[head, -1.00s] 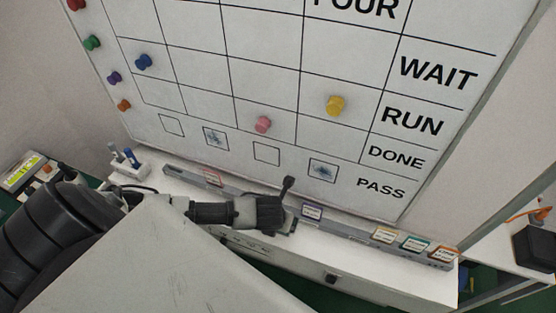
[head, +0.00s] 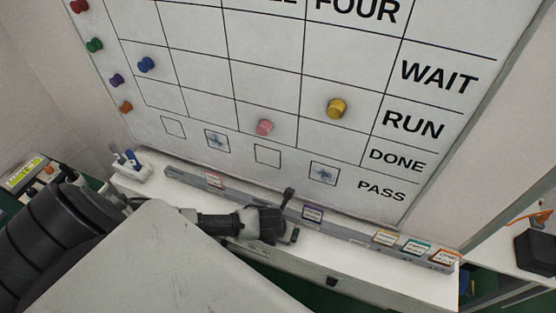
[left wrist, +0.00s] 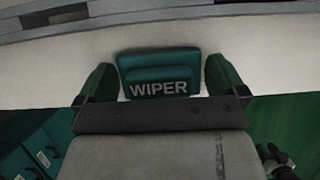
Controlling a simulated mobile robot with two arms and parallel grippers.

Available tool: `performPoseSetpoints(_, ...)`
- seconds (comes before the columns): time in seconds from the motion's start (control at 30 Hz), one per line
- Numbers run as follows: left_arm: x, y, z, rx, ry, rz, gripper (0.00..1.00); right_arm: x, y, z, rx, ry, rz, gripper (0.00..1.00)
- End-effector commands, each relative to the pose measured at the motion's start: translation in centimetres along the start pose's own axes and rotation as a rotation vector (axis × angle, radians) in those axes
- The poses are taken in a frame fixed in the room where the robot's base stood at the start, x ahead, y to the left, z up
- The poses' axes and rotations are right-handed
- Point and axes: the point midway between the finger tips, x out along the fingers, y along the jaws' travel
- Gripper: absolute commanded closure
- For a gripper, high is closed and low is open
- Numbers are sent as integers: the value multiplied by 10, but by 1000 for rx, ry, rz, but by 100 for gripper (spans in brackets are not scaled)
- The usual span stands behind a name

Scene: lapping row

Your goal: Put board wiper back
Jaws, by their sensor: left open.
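The board wiper (left wrist: 160,74) is a teal block marked WIPER in the left wrist view. It lies on the white ledge, near the ledge's front edge. My left gripper (left wrist: 160,84) is open, with one green-tinted finger on each side of the wiper and a gap on both sides. In the head view my left gripper (head: 290,216) is over the ledge in front of the board, and the wiper is hidden there by the gripper. My right gripper is not in view.
The whiteboard (head: 265,80) stands behind with several coloured magnets. A grey tray rail (head: 345,225) with label cards runs along its foot. A white holder with markers (head: 130,168) stands at the ledge's left end. The white ledge (head: 320,262) is bare right of the gripper.

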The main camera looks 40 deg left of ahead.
Motion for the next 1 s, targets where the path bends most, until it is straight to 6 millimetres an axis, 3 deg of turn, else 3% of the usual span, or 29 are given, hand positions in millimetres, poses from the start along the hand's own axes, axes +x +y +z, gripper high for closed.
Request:
performPoseSetpoints(0.23,-22,0,1,1,-1,-1,0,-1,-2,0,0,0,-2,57)
performPoseSetpoints(0.7,-104,0,1,0,-1,-1,0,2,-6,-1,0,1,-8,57)
performPoseSetpoints(1.0,-121,0,1,-1,0,1,0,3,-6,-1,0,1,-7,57)
